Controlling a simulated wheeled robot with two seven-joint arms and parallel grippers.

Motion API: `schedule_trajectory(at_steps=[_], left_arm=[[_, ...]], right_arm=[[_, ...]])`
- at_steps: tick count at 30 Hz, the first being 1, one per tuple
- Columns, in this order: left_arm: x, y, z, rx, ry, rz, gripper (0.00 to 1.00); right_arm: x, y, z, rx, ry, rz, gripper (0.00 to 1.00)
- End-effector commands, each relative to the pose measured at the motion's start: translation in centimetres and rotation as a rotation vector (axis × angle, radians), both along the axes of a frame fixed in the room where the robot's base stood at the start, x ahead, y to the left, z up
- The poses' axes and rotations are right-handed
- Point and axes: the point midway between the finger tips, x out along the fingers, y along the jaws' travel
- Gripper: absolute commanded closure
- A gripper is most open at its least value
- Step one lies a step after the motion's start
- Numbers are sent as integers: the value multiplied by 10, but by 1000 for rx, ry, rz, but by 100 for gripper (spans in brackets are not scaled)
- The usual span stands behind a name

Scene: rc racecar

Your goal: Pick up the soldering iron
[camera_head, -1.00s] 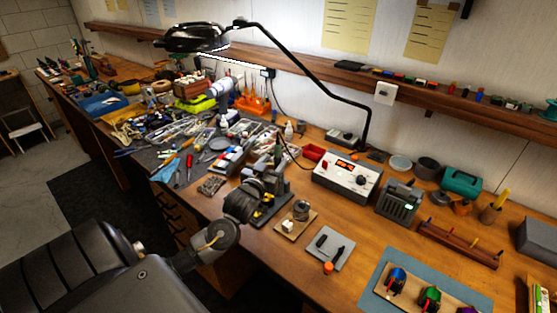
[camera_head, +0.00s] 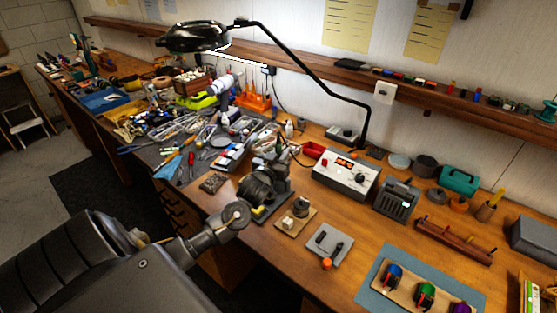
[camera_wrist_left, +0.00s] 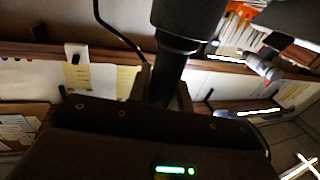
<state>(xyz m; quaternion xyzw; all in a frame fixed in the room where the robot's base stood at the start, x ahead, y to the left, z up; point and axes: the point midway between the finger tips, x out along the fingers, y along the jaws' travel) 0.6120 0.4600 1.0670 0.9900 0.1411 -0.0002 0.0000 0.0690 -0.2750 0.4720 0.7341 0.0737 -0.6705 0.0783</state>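My left gripper (camera_head: 276,181) is over the bench front, left of the soldering station (camera_head: 345,174), a white box with a lit red display. In the left wrist view the two fingertips (camera_wrist_left: 167,92) are close together, one on each side of a dark ringed cylinder (camera_wrist_left: 178,45). It appears to be the soldering iron's handle, with the fingers against it. Its lower end is hidden behind the gripper body. In the head view the iron is hard to pick out among the dark gripper parts. I cannot tell whether it is lifted. My right gripper is not in view.
A small board with a sponge and tin (camera_head: 297,217) and a grey tray (camera_head: 329,243) lie just right of the gripper. Tools crowd the dark mat to the left. A lamp (camera_head: 195,36) arches above. The front wood right of the grey tray holds a blue mat (camera_head: 371,290).

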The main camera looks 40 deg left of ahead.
Motion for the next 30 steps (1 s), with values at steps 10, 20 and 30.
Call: schedule_trajectory(at_steps=[10,20,30], left_arm=[[0,0,1,0,-1,0,100],[0,0,31,2,-6,0,100],[0,0,101,3,-6,0,100]], right_arm=[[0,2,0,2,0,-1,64],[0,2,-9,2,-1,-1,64],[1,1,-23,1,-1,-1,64]])
